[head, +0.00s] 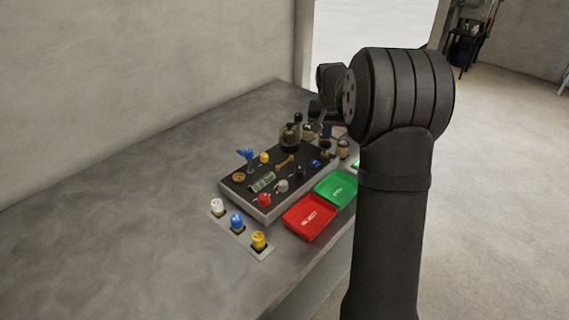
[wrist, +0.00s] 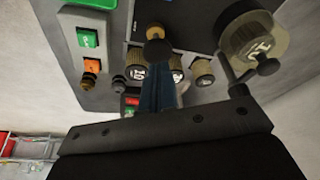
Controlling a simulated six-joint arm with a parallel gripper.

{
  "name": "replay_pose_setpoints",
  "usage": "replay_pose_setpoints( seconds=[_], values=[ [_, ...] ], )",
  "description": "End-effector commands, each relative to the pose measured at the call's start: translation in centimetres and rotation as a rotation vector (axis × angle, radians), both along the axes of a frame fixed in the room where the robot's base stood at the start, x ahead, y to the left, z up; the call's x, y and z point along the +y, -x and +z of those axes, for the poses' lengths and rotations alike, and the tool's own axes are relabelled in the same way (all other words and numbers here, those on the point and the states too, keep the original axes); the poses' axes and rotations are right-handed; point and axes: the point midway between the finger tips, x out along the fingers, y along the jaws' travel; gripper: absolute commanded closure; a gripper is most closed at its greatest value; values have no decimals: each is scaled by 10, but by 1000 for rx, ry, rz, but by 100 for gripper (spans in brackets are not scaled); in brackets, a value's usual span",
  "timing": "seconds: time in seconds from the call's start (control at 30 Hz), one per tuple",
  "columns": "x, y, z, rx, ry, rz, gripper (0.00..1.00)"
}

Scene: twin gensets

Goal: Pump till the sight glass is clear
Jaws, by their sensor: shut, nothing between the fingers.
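In the wrist view my gripper (wrist: 157,88) is shut and empty, its narrow dark blue fingers together. Their tips lie just below a dark round knob (wrist: 158,51) on a brass stem; I cannot tell whether they touch it. This may be the pump's knob. A large pale round part with dark markings (wrist: 258,42) is at the upper right; I cannot tell whether it is the sight glass. My arm hides the gripper there.
In the wrist view, green (wrist: 87,37) and orange (wrist: 92,65) buttons and several ribbed knobs surround the fingers. In the head view, a dark board (head: 240,190) carries several fittings, with red (head: 310,216) and green (head: 336,188) trays beside it. The grey bench (head: 120,230) is clear at left.

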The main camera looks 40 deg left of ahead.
Motion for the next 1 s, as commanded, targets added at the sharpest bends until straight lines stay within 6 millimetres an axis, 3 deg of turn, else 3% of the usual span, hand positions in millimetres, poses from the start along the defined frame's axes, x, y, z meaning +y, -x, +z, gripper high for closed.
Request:
replay_pose_setpoints(
  seconds=[0.37,1.0],
  values=[
    [0,0,-1,0,0,0,100],
    [0,0,-24,1,1,0,100]
  ],
)
